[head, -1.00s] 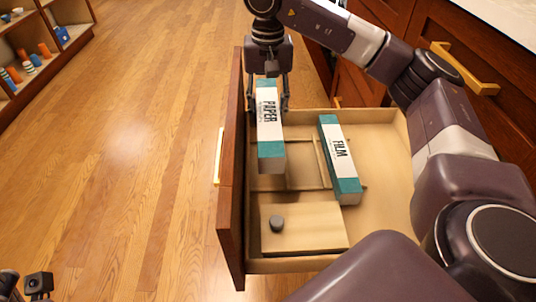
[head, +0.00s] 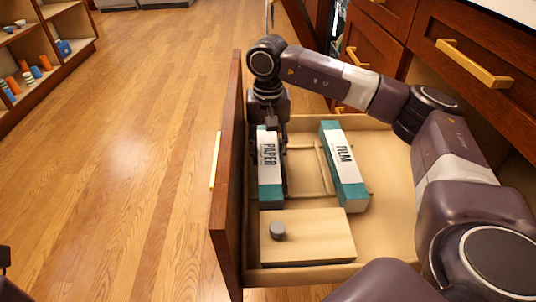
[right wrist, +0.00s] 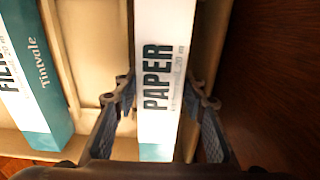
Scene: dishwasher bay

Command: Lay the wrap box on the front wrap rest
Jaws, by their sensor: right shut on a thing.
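The wrap box lettered PAPER (head: 270,175), white with teal ends, is held in my right gripper (head: 268,148). It lies low inside the open drawer, along the drawer front. In the right wrist view the gripper's fingers (right wrist: 164,95) stand on both sides of the PAPER box (right wrist: 160,120). The light wooden wrap rests (head: 303,172) show between this box and the FILM box; the part under the PAPER box is hidden. I cannot tell whether the box touches the rest. The FILM box (head: 344,168) lies farther right, apart from it. My left gripper's fingers are out of view.
A tan wooden lid (head: 325,237) with a grey knob (head: 278,231) fills the drawer's near end, close to the PAPER box. The drawer front (head: 228,200) rises just left of the box. Bare drawer floor (head: 390,190) lies right of the FILM box.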

